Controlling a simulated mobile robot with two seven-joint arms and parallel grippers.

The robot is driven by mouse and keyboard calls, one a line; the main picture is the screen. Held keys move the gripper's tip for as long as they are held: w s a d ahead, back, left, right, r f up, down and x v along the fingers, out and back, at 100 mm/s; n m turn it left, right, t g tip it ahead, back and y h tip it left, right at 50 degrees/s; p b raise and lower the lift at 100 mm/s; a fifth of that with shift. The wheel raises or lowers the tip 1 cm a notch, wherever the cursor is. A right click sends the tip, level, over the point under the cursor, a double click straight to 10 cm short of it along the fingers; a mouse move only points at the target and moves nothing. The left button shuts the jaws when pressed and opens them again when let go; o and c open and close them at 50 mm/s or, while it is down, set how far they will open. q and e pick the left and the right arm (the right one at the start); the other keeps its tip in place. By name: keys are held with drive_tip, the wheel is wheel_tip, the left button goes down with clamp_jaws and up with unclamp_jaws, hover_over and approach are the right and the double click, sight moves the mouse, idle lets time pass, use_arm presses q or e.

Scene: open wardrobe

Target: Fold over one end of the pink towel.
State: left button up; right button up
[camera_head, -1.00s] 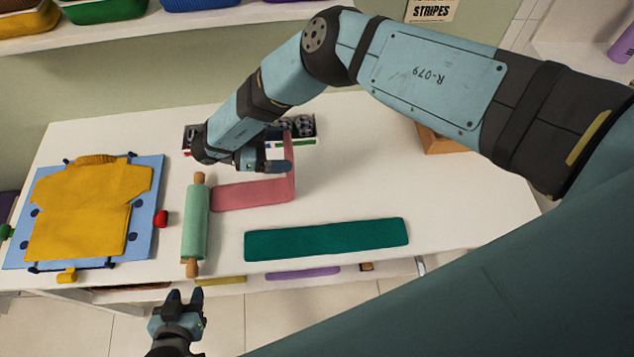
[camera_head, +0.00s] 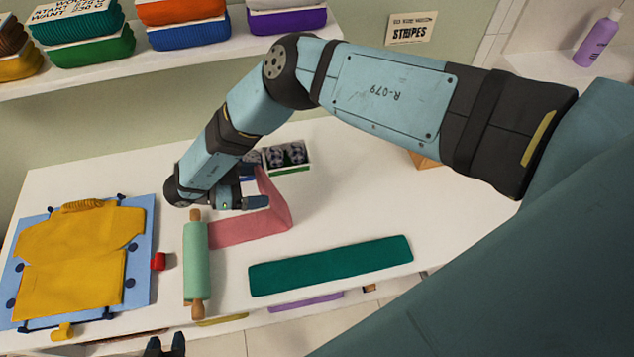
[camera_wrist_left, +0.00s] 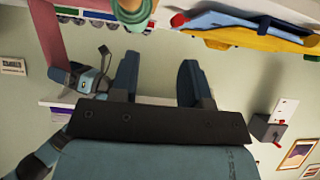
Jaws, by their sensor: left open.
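The pink towel (camera_head: 232,231) lies on the white table, right of the green rolling pin. Its right end is lifted and slants up and left toward my right gripper (camera_head: 262,202). My right gripper is shut on that raised end; the exact grip is partly hidden by the gripper. In the left wrist view, a pink strip of the towel (camera_wrist_left: 47,32) runs to the right gripper (camera_wrist_left: 62,76). My left gripper (camera_head: 165,345) is open and empty at the bottom edge, in front of the table; its fingers also show in the left wrist view (camera_wrist_left: 160,62).
A teal folded strip (camera_head: 332,265) lies in front right. A yellow shirt (camera_head: 75,262) rests on a blue folding board (camera_head: 140,282) at left. A compartment box (camera_head: 290,171) is behind.

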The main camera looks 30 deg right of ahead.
drive_tip(key=shift+s+d+r, duration=0.1)
drive_tip(key=shift+s+d, duration=0.1)
drive_tip(key=shift+d, duration=0.2)
drive_tip(key=shift+a+f, duration=0.1)
drive_tip(key=shift+f, duration=0.1)
drive_tip(key=a+b, duration=0.1)
drive_tip(key=a+f+b, duration=0.1)
drive_tip(key=b, duration=0.1)
drive_tip(key=shift+w, duration=0.35)
drive_tip(key=a+b, duration=0.1)
drive_tip(key=b, duration=0.3)
drive_tip(key=shift+w+a+f, duration=0.1)
drive_tip(key=shift+a, duration=0.05)
use_arm(q)
wheel_tip(320, 180, down, 7)
drive_tip(key=d, duration=0.1)
drive_tip(key=shift+s+d+b, duration=0.15)
drive_tip(key=shift+d+b, duration=0.05)
drive_tip(key=shift+b, duration=0.1)
use_arm(e)
drive_tip(key=shift+a+r, duration=0.15)
drive_tip(key=shift+r, duration=0.05)
